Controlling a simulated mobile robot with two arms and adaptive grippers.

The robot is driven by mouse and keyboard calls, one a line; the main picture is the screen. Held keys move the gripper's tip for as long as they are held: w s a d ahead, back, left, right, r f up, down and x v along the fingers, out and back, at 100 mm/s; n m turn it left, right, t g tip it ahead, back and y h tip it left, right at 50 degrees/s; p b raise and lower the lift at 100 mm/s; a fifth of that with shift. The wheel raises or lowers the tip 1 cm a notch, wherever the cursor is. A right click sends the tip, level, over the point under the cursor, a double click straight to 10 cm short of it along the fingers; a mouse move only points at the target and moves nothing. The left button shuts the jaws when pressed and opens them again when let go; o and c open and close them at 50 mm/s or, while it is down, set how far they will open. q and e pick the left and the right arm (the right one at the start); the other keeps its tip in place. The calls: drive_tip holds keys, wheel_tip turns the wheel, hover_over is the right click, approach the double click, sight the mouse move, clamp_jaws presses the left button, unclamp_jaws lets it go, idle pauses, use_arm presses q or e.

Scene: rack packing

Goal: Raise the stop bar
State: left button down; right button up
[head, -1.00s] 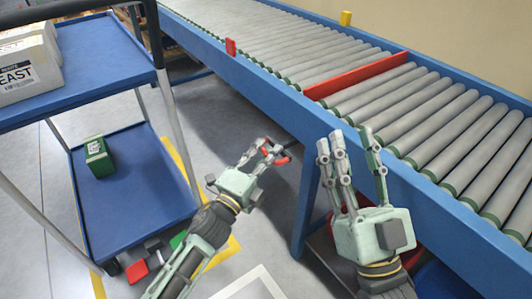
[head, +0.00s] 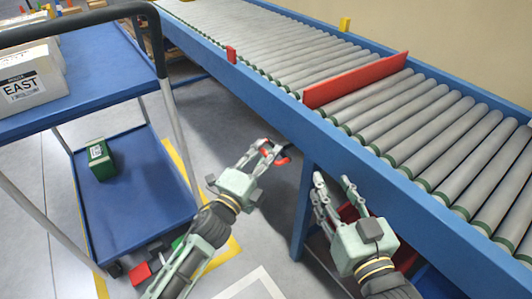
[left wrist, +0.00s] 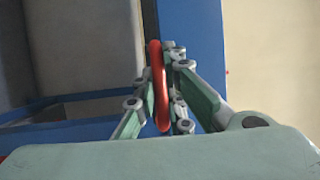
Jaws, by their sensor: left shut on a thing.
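The red stop bar (head: 356,80) spans the roller conveyor and stands up above the rollers as a tall plate. My left gripper (head: 268,150) is beside the conveyor's near blue rail and is shut on a red handle (head: 283,159). In the left wrist view the red handle (left wrist: 160,88) is a narrow upright loop between the fingers. How the handle joins the conveyor is hidden. My right gripper (head: 335,190) is in front of the near rail, fingers apart, with nothing visible between them.
The blue conveyor frame (head: 440,205) runs across the right side. A blue two-shelf cart (head: 125,205) on the left carries white boxes (head: 22,85) above and a green box (head: 99,159) below. A small red block (head: 231,54) and a yellow one (head: 345,23) sit on the rails.

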use_arm(q)
drive_tip(key=c, duration=1.8)
unclamp_jaws()
drive_tip(key=shift+s+r, duration=0.1)
drive_tip(key=shift+r, duration=0.3)
drive_tip(key=shift+d+f, duration=0.1)
drive_tip(key=shift+s+f, duration=0.1)
drive_tip(key=shift+s, duration=0.05)
drive_tip(key=v, duration=1.1)
drive_tip(key=shift+s+a+f, duration=0.15)
drive_tip(key=shift+s+a, duration=0.05)
drive_tip(key=shift+a, duration=0.1)
drive_tip(key=shift+s+f, duration=0.1)
